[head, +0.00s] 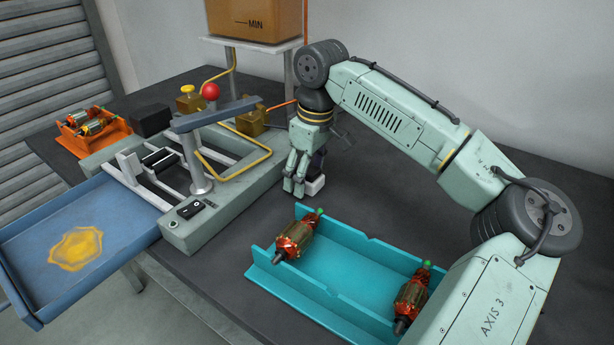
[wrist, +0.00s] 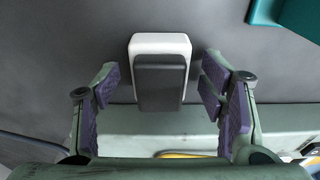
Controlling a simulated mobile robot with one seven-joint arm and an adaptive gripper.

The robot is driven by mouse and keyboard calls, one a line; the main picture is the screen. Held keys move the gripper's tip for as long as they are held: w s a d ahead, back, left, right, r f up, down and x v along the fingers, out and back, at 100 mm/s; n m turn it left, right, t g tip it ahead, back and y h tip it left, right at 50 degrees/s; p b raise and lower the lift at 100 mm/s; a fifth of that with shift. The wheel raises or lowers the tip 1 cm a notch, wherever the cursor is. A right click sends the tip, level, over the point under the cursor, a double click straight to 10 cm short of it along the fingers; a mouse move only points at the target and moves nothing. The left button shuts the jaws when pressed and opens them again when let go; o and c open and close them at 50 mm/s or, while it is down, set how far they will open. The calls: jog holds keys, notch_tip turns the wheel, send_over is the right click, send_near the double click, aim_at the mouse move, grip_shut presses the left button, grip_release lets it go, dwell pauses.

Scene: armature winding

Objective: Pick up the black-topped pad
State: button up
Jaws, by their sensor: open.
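The black-topped pad is a white block with a dark top. In the wrist view the pad (wrist: 160,86) lies between the two purple-lined fingers of my gripper (wrist: 165,95), with a gap on each side. In the head view the pad (head: 315,186) shows its white side on the dark table, just right of the fingertips. My gripper (head: 298,184) is open and points down at the pad. Its fingers partly hide the pad in the head view.
A teal tray (head: 345,262) with two copper armatures stands in front and right. The winding machine (head: 215,218) is close on the left, with a blue tray (head: 35,235) beyond it. An orange rack (head: 70,142) and a black block (head: 151,120) sit at the back left.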

jog(key=shift+c, duration=0.4)
jog(key=c, duration=1.2)
jog(key=shift+o, duration=0.2)
jog(key=shift+r+p, duration=0.8)
jog(key=shift+p, duration=0.05)
notch_tip(320, 180, up, 3)
jog(key=p, duration=0.3)
jog(key=shift+f, duration=0.1)
jog(key=s+a, duration=0.3)
jog(key=s, duration=0.1)
jog(key=s+a+p, duration=0.1)
jog(key=s+a, duration=0.2)
jog(key=s, duration=0.2)
jog(key=s+a+p, duration=0.1)
jog(key=s+a, duration=0.2)
jog(key=s, duration=0.1)
jog(key=shift+s+r, duration=0.2)
jog(key=shift+r, duration=0.1)
jog(key=o, duration=0.6)
jog(key=shift+r, duration=0.1)
jog(key=c, duration=0.5)
